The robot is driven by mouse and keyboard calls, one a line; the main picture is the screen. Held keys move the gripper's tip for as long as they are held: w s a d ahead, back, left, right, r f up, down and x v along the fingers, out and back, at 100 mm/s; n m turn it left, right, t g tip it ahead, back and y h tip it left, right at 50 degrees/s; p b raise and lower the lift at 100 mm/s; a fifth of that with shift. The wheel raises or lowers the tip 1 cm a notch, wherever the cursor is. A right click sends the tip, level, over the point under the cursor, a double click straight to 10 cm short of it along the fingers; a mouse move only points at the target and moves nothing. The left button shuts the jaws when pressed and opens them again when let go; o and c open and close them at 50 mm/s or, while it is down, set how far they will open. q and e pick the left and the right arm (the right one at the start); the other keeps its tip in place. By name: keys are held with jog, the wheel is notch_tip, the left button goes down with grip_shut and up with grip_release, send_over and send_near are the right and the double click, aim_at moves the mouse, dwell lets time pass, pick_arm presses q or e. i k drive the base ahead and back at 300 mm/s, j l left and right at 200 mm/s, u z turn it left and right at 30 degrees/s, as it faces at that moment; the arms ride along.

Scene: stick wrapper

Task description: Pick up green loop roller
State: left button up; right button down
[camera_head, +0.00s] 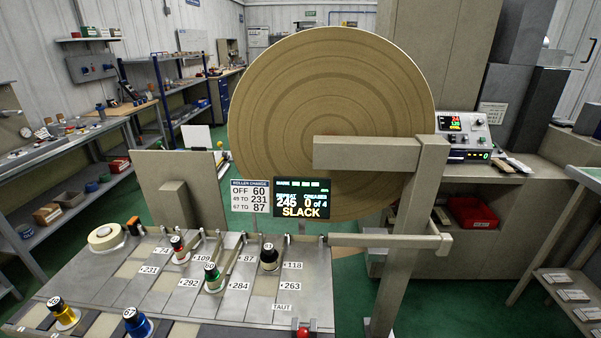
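The green roller (212,277) stands upright on the grey slotted bench (240,308), left of the middle of the head view. It has a pale top with a number, a green band and a light base. A printed label, 284, lies just right of it. The red roller (180,250) stands behind it to the left, and the black roller (269,257) stands to its right. Neither of my grippers shows in the head view, so I cannot see whether they are open or shut.
A yellow roller (65,314) and a blue roller (138,323) stand at the front left. A tape roll (107,237) lies at the bench's back left. A large brown disc (330,120), a post with an arm (405,230) and a SLACK display (303,198) rise behind.

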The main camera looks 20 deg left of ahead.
aim_at(212, 274)
jog(key=j+u, duration=0.15)
jog(key=u, duration=0.2)
jog(key=k+j+u, duration=0.1)
jog(key=u, duration=0.2)
jog(key=j+u, duration=0.35)
jog(key=i+l+u, duration=0.1)
jog(key=l+u, duration=0.25)
jog(key=l, duration=0.75)
jog(key=l+u, duration=0.4)
jog(key=l, duration=0.65)
